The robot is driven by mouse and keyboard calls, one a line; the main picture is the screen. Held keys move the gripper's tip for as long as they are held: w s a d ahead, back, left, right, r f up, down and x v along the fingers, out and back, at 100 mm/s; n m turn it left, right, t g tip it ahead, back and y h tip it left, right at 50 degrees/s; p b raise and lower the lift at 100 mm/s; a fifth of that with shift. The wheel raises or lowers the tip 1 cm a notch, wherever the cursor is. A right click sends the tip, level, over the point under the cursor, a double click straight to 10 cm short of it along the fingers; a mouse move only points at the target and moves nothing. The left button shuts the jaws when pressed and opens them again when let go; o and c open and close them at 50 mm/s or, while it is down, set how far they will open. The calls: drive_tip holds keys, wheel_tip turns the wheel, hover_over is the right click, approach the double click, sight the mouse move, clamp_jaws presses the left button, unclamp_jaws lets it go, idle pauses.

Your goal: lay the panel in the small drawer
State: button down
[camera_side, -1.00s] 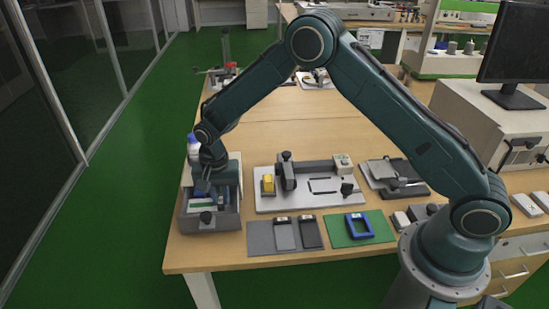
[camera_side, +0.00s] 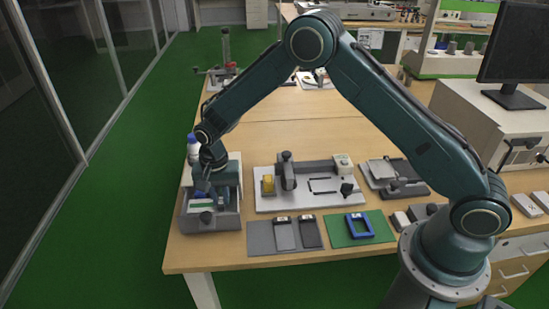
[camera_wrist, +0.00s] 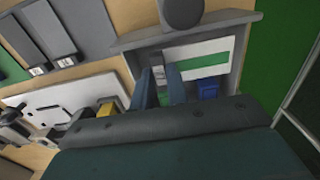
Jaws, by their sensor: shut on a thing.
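The small drawer (camera_side: 212,222) is a grey open box with a round front knob, at the left end of the table. It also shows in the wrist view (camera_wrist: 236,66). My gripper (camera_side: 203,193) points down into the drawer's opening. In the wrist view its two blue-grey fingers (camera_wrist: 160,80) are close together, shut on a thin grey panel (camera_wrist: 158,68) seen nearly edge-on. The panel's lower part is hidden by the fingers and the gripper body. I cannot tell whether it touches the drawer floor.
A white and green strip (camera_wrist: 205,58) and a blue piece (camera_wrist: 207,89) are in the drawer. A grey mat with two flat panels (camera_side: 284,235), a green mat with a blue frame (camera_side: 359,226) and a white fixture plate (camera_side: 265,204) lie to the right.

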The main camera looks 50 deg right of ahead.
drive_tip(key=shift+f, duration=2.6)
idle(2.6)
drive_tip(key=c, duration=1.3)
unclamp_jaws()
drive_tip(key=shift+r, duration=0.2)
drive_tip(key=shift+r, duration=2.8)
